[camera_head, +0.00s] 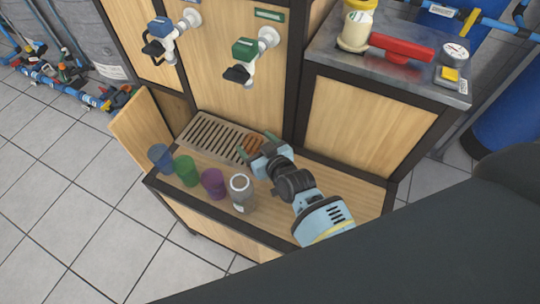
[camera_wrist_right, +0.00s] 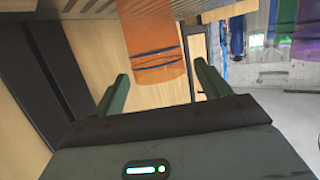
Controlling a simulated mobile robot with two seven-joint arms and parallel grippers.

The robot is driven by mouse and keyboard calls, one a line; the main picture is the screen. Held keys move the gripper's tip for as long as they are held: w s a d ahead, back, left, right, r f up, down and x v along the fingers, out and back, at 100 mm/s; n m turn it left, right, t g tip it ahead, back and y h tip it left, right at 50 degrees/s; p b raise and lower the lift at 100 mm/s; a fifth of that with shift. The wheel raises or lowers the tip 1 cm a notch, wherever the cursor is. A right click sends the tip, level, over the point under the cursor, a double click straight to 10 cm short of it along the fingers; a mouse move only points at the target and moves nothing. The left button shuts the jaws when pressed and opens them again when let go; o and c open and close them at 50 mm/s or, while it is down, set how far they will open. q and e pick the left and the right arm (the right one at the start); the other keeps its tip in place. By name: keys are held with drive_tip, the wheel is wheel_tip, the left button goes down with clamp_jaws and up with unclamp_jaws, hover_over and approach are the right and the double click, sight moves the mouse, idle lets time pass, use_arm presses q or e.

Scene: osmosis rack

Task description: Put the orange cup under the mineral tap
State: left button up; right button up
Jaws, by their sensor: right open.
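The orange cup (camera_head: 253,142) stands at the right end of the slatted drip grate (camera_head: 207,136), partly hidden by my right gripper (camera_head: 257,148). In the right wrist view the orange cup (camera_wrist_right: 152,45) appears ahead, between the lines of the two green fingers; the right gripper (camera_wrist_right: 161,70) is open there. I cannot tell whether the fingers touch the cup. A tap with a green body (camera_head: 250,50) is on the wooden panel above the grate, and one with a blue body (camera_head: 165,32) is to its left. Their labels are unreadable, so I cannot tell which is mineral. My left gripper is out of view.
A metal counter (camera_head: 325,45) at right holds a jar and red handle. The shelf's right end is bare.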

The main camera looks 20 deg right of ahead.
drive_tip(key=p+v, duration=0.1)
drive_tip(key=v, duration=0.9)
